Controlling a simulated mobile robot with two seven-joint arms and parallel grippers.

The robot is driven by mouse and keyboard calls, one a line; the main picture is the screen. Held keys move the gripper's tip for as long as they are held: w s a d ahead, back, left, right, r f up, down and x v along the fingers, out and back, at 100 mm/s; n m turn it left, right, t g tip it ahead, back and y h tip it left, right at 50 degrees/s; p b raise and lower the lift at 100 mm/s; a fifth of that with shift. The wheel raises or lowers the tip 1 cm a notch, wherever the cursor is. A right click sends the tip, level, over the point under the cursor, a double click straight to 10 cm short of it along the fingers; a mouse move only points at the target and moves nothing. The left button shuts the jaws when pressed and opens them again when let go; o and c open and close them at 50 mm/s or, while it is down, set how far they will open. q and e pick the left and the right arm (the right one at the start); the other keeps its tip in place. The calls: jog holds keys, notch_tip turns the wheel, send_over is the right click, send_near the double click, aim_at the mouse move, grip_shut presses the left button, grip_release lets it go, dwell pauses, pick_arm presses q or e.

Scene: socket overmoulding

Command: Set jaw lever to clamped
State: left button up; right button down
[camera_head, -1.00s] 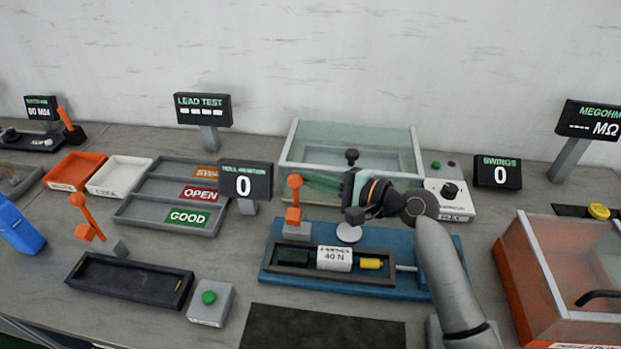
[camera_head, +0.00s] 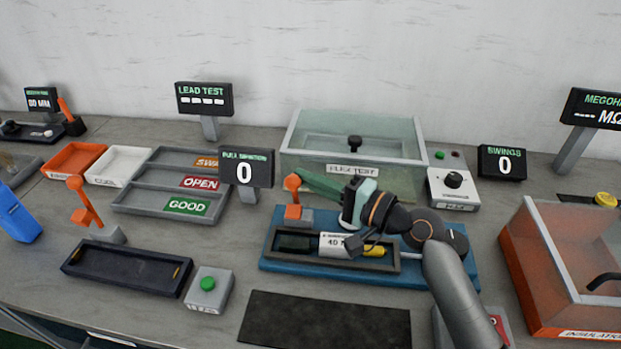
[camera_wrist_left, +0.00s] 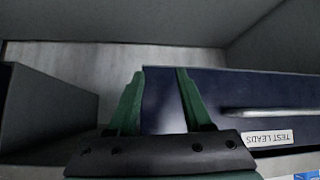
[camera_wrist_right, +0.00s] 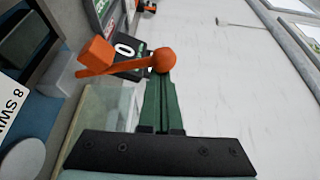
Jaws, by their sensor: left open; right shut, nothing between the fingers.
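An orange lever with a ball knob (camera_head: 292,182) stands upright on a grey block at the left end of the blue fixture (camera_head: 270,266). My right gripper (camera_head: 304,177) is shut and empty, its green fingertips at the right side of the knob. In the right wrist view the shut fingertips (camera_wrist_right: 161,76) meet the orange knob (camera_wrist_right: 164,59) in the picture; whether they touch cannot be told. My left gripper (camera_wrist_left: 160,72) is open and empty in its wrist view, in front of a dark blue drawer (camera_wrist_left: 225,90); it is outside the head view.
A second orange lever (camera_head: 84,204) stands by a dark tray (camera_head: 120,282) at left. A clear flex test box (camera_head: 400,165) is behind my right gripper. A count display (camera_head: 245,168) stands left of the lever. A black mat (camera_head: 325,325) lies in front.

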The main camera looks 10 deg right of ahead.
jog(key=shift+n+t, duration=0.3)
jog(key=shift+n, duration=0.4)
jog(key=shift+s+a+f+b, duration=0.55)
jog(key=shift+s+f+b, duration=0.15)
jog(key=shift+s+f, duration=0.5)
jog(key=shift+s+a+f+b, duration=0.5)
jog(key=shift+s+f+b, duration=0.2)
jog(key=shift+s+f, duration=0.45)
jog(key=shift+s+a+f+b, duration=0.65)
jog(key=shift+s+f, duration=0.3)
jog(key=shift+s, duration=0.45)
pick_arm(q)
jog(key=shift+w+d+f+m+h, duration=0.3)
jog(key=shift+w+d+f, duration=0.45)
jog(key=shift+d+f, duration=0.3)
pick_arm(e)
jog(key=shift+d+f, duration=0.1)
jog(key=shift+f, duration=0.05)
pick_arm(q)
jog(key=shift+s+f, duration=0.1)
jog(key=shift+s, duration=0.25)
pick_arm(e)
jog(key=shift+s+f+y, duration=0.1)
jog(key=shift+f+y, duration=0.05)
jog(key=shift+y, duration=0.15)
jog(key=shift+s, duration=0.1)
